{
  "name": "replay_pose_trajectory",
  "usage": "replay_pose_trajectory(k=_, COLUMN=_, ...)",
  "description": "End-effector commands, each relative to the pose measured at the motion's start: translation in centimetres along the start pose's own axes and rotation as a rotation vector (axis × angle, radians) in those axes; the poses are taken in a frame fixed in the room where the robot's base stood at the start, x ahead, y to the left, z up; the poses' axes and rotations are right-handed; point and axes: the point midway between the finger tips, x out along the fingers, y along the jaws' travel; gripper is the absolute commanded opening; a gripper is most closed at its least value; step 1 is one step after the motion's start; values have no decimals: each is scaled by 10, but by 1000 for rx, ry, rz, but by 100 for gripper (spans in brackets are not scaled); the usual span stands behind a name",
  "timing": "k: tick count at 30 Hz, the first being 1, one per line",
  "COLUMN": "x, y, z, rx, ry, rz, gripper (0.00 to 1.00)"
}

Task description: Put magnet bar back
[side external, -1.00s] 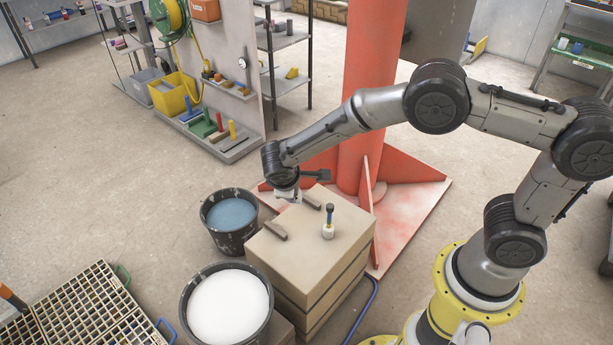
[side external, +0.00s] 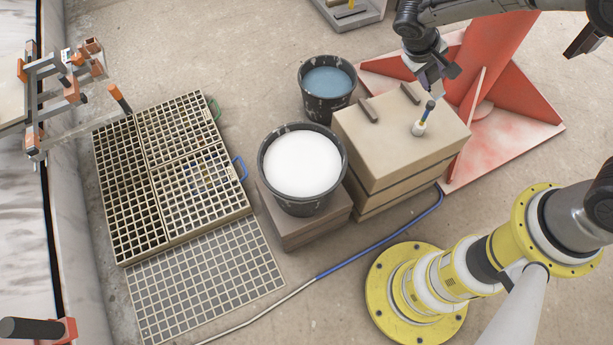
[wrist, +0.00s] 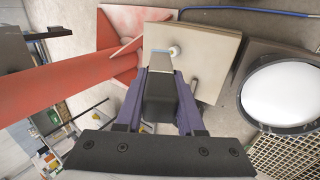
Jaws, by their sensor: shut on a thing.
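My gripper (side external: 432,84) hangs over the back part of a beige block (side external: 390,150). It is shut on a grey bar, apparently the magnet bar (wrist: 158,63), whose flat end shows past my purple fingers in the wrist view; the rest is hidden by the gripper. A white cup (side external: 419,130) with a dark-and-blue handled tool (side external: 430,108) stands on the block, close to my gripper in the picture. I cannot tell whether the bar touches anything.
Gridded crates (side external: 170,180) lie further left. A red column base (side external: 505,120) stands behind on the right.

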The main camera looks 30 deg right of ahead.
Motion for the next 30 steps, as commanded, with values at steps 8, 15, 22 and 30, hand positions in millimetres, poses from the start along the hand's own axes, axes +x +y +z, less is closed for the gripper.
replay_pose_trajectory(k=8, x=-8, y=4, z=-2, rx=2, ry=4, rz=-4, gripper=0)
replay_pose_trajectory(k=15, x=-75, y=46, z=-2, rx=8, ry=11, rz=-39, gripper=0)
replay_pose_trajectory(k=22, x=-154, y=95, z=-1, rx=5, ry=7, rz=-80, gripper=0)
replay_pose_trajectory(k=30, x=-215, y=132, z=-1, rx=3, ry=4, rz=-112, gripper=0)
